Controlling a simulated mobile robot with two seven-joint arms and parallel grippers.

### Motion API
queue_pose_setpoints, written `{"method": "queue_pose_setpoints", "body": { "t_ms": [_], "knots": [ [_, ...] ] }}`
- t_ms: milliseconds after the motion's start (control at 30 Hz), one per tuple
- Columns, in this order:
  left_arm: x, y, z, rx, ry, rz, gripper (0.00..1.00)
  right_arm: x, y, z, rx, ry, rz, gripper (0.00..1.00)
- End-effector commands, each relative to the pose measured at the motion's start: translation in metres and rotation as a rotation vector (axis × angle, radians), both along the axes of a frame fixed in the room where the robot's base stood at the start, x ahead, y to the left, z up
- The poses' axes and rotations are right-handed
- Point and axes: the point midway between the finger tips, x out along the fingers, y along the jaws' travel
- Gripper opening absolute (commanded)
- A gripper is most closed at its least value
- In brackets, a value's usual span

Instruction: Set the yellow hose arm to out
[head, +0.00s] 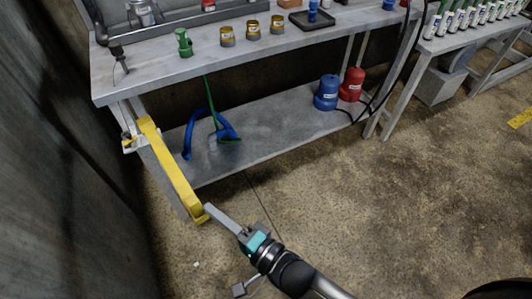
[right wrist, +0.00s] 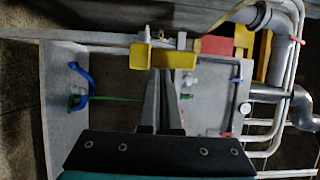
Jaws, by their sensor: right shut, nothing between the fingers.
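The yellow hose arm (head: 168,165) is a long flat bar at the left end of the workbench. Its far end is at a pale bracket (head: 132,141) by the bench leg, and it slants down and right towards the front. My right gripper (head: 210,209) is shut and empty, its fingertips right by the bar's near end. In the right wrist view the yellow end (right wrist: 165,56) lies just beyond the fingertips (right wrist: 166,78); I cannot tell if they touch. My left gripper is not in view.
The workbench (head: 150,75) carries a green item (head: 184,42) and several small tins. Its lower shelf (head: 270,125) holds a blue hose-like thing (head: 225,130) and blue (head: 327,93) and red (head: 352,84) containers. A dark wall (head: 60,150) stands at left.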

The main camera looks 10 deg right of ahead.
Motion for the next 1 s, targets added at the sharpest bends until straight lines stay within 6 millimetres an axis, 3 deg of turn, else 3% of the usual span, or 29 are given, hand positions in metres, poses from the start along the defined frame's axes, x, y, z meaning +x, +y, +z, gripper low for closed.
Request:
{"method": "queue_pose_setpoints", "body": {
  "t_ms": [400,1000],
  "knots": [
    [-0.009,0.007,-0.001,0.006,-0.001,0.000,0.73,-0.013,0.023,0.000,0.001,0.001,0.003,0.00],
    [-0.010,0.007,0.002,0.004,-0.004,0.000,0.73,-0.020,0.018,-0.001,0.000,0.004,0.004,0.00]
  ]
}}
